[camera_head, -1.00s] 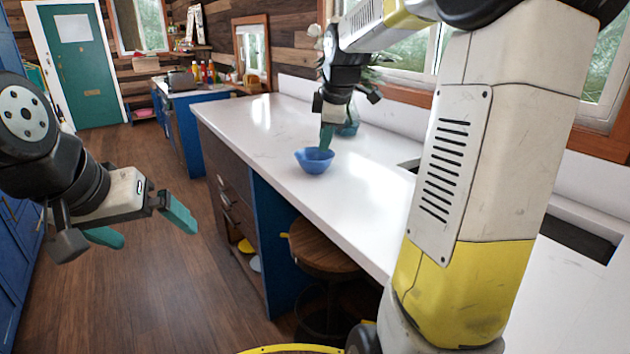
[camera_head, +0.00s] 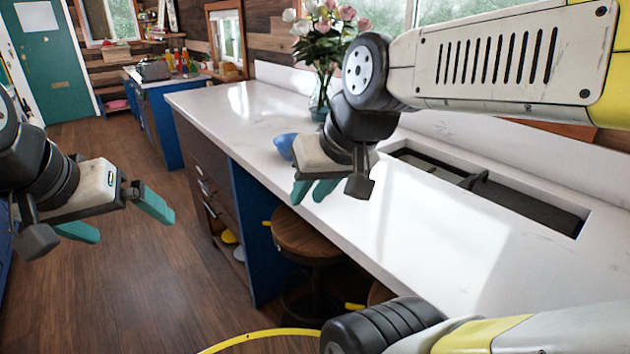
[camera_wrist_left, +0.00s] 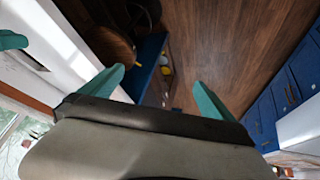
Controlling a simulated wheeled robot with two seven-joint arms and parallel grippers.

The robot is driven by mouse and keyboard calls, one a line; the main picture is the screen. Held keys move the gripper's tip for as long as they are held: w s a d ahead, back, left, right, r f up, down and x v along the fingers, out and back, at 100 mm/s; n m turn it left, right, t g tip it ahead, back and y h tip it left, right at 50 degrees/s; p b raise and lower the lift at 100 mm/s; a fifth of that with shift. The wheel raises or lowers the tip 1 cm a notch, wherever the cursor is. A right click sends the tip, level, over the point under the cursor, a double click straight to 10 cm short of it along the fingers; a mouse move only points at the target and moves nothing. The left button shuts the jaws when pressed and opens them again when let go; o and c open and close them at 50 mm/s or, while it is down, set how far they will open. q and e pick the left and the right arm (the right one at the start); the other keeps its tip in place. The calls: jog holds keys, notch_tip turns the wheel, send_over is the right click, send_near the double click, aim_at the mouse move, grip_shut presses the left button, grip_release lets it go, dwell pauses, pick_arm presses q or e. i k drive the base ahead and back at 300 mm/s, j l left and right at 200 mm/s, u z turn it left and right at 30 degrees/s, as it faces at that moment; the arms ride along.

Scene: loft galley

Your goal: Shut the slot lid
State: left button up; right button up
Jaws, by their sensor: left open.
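A long rectangular slot (camera_head: 525,205) is cut into the white countertop at the right of the head view. It stands open, with a dark inside and a dark crosspiece; I cannot make out a separate lid. My right gripper (camera_head: 314,190) hangs over the front part of the counter, left of the slot and apart from it. Its teal fingers are close together and look empty, but their gap is unclear. My left gripper (camera_head: 115,218) is open and empty over the floor at the left. Its spread fingers also show in the left wrist view (camera_wrist_left: 158,95).
A blue bowl (camera_head: 285,145) stands on the counter (camera_head: 235,112), partly behind my right gripper. A flower vase (camera_head: 320,95) stands farther back. A round wooden stool (camera_head: 305,236) is below the counter edge. The floor at the left is clear.

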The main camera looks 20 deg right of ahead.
aim_at(562, 222)
jog(key=z, duration=2.15)
jog(key=i+j+z, duration=0.2)
jog(key=i, duration=0.15)
jog(key=l, duration=0.1)
